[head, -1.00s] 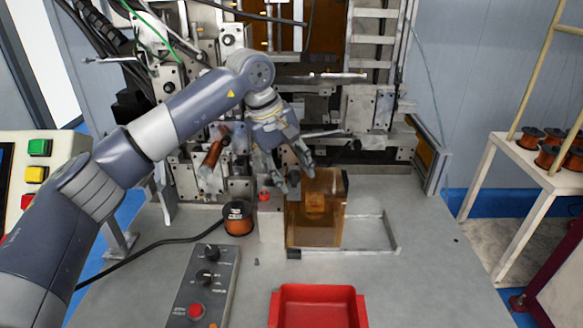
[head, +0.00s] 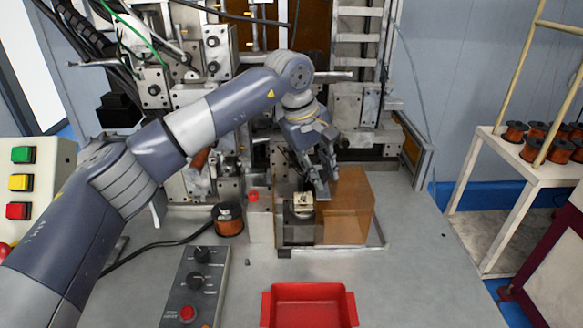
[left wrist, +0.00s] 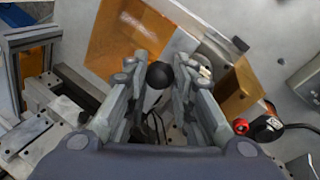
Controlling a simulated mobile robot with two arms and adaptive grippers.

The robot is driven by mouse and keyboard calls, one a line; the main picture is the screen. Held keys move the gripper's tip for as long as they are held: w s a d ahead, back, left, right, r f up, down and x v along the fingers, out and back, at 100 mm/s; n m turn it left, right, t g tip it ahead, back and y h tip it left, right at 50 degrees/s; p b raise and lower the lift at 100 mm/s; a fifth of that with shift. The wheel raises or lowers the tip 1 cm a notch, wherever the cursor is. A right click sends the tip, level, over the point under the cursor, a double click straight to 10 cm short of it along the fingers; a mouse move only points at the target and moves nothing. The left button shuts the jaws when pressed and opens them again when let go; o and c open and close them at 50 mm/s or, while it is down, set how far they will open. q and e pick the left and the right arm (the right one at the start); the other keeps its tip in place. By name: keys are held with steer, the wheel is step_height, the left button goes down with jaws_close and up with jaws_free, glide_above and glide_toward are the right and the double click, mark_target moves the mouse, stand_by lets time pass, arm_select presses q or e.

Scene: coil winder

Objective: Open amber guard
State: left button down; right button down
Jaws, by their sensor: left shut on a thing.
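The amber guard (head: 348,208), a see-through box, stands on the bench right of a dark block (head: 299,231). A small pale part (head: 303,203) on top of that block is uncovered. My left gripper (head: 322,190) is at the guard's upper left edge. How the knob joins the guard is hidden by the fingers. My right gripper is not in view.
A red tray (head: 309,304) and a control box (head: 196,285) are at the front. A copper spool (head: 228,219) and a red button (head: 253,197) stand left of the block. Winder machinery rises behind.

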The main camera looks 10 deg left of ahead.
arm_select(q)
steer(key=shift+w+d, duration=0.25)
steer(key=shift+d, duration=0.95)
steer(key=c, duration=1.3)
jaws_free()
steer(key=v, duration=1.2)
